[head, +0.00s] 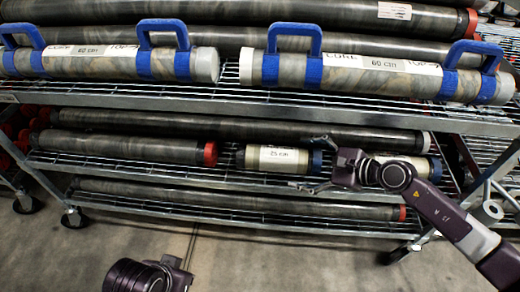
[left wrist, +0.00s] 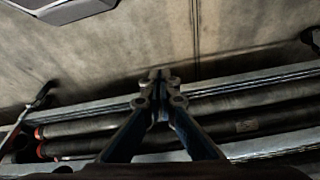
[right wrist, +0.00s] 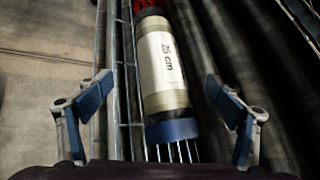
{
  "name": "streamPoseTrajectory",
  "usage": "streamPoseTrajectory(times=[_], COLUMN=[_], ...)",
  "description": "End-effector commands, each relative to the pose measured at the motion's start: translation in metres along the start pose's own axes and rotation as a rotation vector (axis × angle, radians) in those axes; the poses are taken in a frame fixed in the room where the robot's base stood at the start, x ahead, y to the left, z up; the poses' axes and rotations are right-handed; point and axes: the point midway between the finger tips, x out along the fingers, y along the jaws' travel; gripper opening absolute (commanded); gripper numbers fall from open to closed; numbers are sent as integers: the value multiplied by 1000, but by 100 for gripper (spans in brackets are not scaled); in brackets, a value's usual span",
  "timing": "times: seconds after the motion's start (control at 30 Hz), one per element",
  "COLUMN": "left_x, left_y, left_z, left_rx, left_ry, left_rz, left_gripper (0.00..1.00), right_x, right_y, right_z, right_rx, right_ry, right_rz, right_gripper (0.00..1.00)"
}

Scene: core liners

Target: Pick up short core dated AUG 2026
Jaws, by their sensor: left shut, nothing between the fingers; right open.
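A short core labelled "25 cm" (head: 284,158) lies on the middle shelf, with a blue cap at its right end. My right gripper (head: 311,163) is open by the blue cap, not closed on the core. Another short, blue-capped core (head: 406,163) lies to the right, partly hidden behind my right gripper. My left gripper (left wrist: 158,75) is shut and empty, over the floor and shelf edge.
Two 60 cm cores (head: 110,64) (head: 385,78) with blue handles lie on the upper shelf, above my right gripper. A long red-capped core (head: 125,147) lies left of the short one. More long cores lie behind and below. The floor (head: 240,245) in front is clear.

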Motion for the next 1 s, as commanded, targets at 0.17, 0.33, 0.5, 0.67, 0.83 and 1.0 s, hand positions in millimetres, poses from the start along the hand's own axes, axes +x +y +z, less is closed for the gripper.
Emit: streamPoseTrajectory(times=[0.17, 0.33, 0.5, 0.67, 0.83, 1.0], left_x=[2, 4, 9, 12, 12, 12], left_y=[1, 1, 1, 2, 2, 2], left_z=[1, 1, 3, -6, -9, -9], left_rx=[0, 0, 0, 1, 1, 1], left_ry=[0, 0, 0, 35, 48, 47], left_rz=[2, 1, 1, 2, 3, 3], left_gripper=[0, 0, 0, 0, 0, 0], right_x=[7, 27, 52, 72, 76, 76], right_y=[3, 2, -1, 0, -1, -1], right_z=[-15, -14, -10, -11, -11, -11], right_rx=[-52, -50, -49, -47, -47, -47], right_ry=[43, 40, 37, 39, 39, 39], right_rz=[31, 30, 29, 29, 28, 28], right_gripper=[86, 86, 86, 86, 86, 81])
